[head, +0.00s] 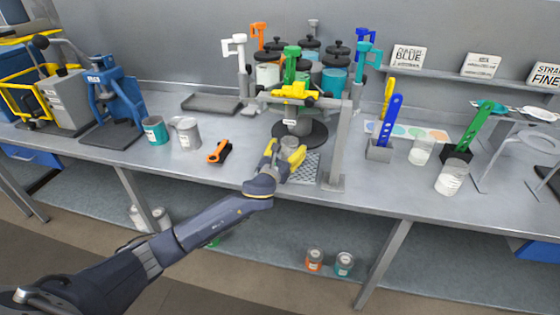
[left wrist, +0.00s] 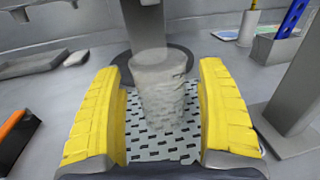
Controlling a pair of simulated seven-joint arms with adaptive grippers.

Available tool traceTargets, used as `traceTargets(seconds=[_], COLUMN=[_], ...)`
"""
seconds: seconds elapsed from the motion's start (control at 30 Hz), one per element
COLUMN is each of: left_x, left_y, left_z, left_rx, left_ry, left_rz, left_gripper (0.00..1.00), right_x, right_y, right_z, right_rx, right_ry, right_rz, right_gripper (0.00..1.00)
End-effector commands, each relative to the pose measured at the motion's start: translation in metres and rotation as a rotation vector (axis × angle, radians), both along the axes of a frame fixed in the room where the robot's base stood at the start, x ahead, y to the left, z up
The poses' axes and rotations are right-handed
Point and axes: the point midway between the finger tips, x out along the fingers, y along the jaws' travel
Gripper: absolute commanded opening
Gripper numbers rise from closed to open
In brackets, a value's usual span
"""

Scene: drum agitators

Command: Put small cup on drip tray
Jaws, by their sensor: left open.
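The small cup (left wrist: 160,85) is grey and translucent. In the left wrist view it looks upright on the perforated drip tray (left wrist: 150,148), between my yellow fingers, with a gap on each side. My left gripper (head: 285,157) is open at the tray, around the cup without visibly closing on it; its fingers also fill both sides of the left wrist view (left wrist: 160,115). In the head view the fingers partly hide the cup, and the tray (head: 305,170) shows to their right. My right gripper is not in view.
A grey stand post (head: 338,150) rises just right of the tray. A yellow bracket (head: 290,97) and a dark round plate (head: 313,134) are above and behind it.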

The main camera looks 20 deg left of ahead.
Motion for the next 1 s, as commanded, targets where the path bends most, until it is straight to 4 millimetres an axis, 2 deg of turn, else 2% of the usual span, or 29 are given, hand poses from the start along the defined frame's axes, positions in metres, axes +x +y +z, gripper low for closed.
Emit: traceTargets(seconds=[0.3,0.5,0.7,1.0], left_x=[-0.057,-0.085,-0.100,-0.105], left_y=[0.004,0.006,0.007,0.007], left_z=[-0.001,0.000,0.000,0.000], left_rx=[0.001,0.001,0.000,0.001], left_ry=[0.001,0.001,0.000,0.000], left_rz=[-0.002,0.000,-0.001,0.001], left_gripper=[0.74,0.74,0.74,0.74], right_x=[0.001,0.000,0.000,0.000], right_y=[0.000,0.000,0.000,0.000], right_z=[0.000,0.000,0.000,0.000], right_rx=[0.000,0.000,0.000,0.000], right_ry=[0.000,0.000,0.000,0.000], right_rz=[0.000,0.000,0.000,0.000], right_gripper=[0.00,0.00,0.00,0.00])
